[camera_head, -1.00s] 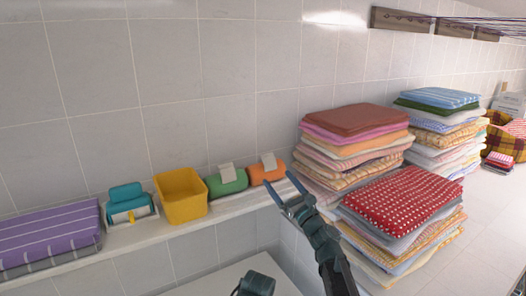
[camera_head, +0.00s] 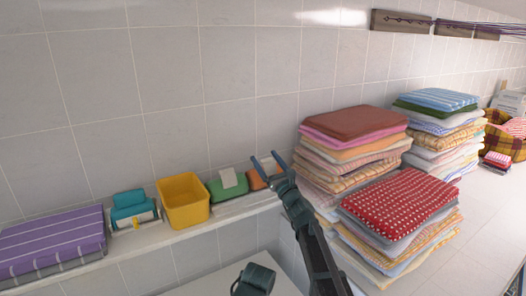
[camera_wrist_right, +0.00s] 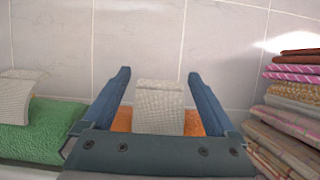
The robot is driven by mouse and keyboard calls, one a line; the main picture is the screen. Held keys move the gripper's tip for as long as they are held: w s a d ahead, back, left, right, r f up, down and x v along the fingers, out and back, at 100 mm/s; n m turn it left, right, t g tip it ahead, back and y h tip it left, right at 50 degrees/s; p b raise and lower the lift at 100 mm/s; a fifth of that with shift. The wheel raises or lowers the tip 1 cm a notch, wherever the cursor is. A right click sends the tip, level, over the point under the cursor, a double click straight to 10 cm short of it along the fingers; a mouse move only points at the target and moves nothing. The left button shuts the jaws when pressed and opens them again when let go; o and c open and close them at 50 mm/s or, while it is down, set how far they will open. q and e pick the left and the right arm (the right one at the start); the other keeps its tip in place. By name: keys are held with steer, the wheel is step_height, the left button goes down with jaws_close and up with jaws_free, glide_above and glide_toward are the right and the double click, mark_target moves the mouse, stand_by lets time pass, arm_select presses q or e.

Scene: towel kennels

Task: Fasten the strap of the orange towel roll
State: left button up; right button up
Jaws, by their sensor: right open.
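The orange towel roll (camera_head: 257,182) lies on the narrow wall shelf (camera_head: 150,243), at the right end of the row. In the head view my right gripper (camera_head: 266,158) covers much of it, and its strap cannot be made out there. In the right wrist view the pale woven strap flap (camera_wrist_right: 160,108) stands up from the orange roll (camera_wrist_right: 124,119), between the two open fingers of my right gripper (camera_wrist_right: 158,76). The flap appears free of both fingers. Whether the fingers touch the roll cannot be told.
A green roll (camera_head: 229,187) with a pale flap sits left of the orange one. Further left are a yellow bin (camera_head: 184,208), a teal item (camera_head: 131,203) and purple striped towels (camera_head: 50,240). Tall towel stacks (camera_head: 350,122) stand close on the right.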

steer(key=shift+p+x, duration=0.3)
steer(key=shift+x, duration=0.9)
steer(key=c, duration=1.4)
steer(key=shift+w+a+r+g+h+p, duration=0.15)
steer(key=shift+g+h+p, duration=0.2)
steer(key=shift+p, duration=0.6)
steer(key=f+g+h+p, duration=0.1)
steer(key=p, duration=0.1)
steer(key=w+f+g+h+p, duration=0.1)
steer(key=g+p, duration=0.1)
steer(key=shift+a+f+p, duration=0.15)
steer(key=shift+a+p, duration=0.15)
steer(key=shift+a, duration=0.1)
steer(key=shift+w+f+g+h+p, duration=0.15)
steer(key=shift+f+g+h+p, duration=0.1)
steer(key=shift+f+g+p, duration=0.25)
